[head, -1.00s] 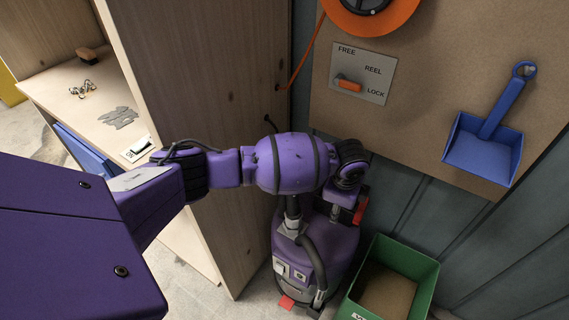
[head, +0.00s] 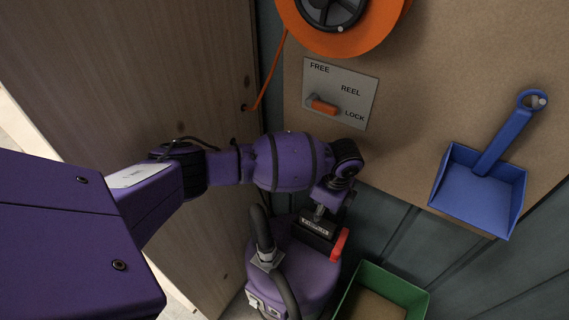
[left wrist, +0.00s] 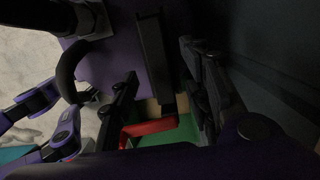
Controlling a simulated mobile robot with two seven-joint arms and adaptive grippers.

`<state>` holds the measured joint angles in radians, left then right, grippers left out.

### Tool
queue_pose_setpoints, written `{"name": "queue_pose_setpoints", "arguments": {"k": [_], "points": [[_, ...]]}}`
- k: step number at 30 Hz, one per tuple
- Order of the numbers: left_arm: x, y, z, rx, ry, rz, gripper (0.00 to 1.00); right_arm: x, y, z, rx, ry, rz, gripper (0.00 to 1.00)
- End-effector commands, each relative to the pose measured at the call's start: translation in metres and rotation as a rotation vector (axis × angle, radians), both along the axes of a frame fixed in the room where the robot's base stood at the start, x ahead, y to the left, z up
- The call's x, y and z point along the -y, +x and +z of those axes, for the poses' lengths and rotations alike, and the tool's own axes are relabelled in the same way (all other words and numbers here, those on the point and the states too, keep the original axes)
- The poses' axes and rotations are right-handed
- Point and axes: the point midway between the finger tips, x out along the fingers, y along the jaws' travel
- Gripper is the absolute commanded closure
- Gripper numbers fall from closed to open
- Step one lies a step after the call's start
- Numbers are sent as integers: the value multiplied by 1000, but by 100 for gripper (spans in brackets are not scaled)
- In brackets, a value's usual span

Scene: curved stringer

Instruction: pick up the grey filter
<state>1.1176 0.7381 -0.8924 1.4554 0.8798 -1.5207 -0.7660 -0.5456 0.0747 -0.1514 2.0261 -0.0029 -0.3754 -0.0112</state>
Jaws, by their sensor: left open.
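A purple canister vacuum (head: 300,265) stands on the floor with a dark box (head: 316,232) with a pale label at its top. This may be the grey filter, but I cannot tell for sure. A red part (head: 339,243) sits at the box's right end. My left gripper (head: 328,205) points down just above the box, mostly hidden behind its wrist. In the left wrist view its open fingers (left wrist: 160,65) stand on either side of a dark bar (left wrist: 153,62), likely the same box. The red part (left wrist: 148,130) shows below. Contact is unclear.
A green bin (head: 395,282) stands right of the vacuum, and the vacuum's hose (head: 262,235) curves on its left. A wooden panel (head: 150,70) closes off the left. The wall board holds an orange reel (head: 380,30), a lever plate (head: 345,90) and a blue dustpan (head: 480,190).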

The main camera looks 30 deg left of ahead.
Motion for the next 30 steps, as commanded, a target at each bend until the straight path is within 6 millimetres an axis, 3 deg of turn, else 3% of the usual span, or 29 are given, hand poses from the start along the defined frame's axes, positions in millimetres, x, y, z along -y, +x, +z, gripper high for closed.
{"name": "queue_pose_setpoints", "arguments": {"k": [6,12,21,30], "points": [[-2,3,-26,0,1,1,56,2,-20,-14,-44,-3,-4,100],[-6,5,-55,1,1,1,56,1,-14,-13,-31,-3,-1,100],[-6,6,-61,4,0,0,56,0,-2,-6,-5,-1,1,100],[-6,6,-60,4,0,0,93,0,-6,-9,-14,-2,1,100]]}}
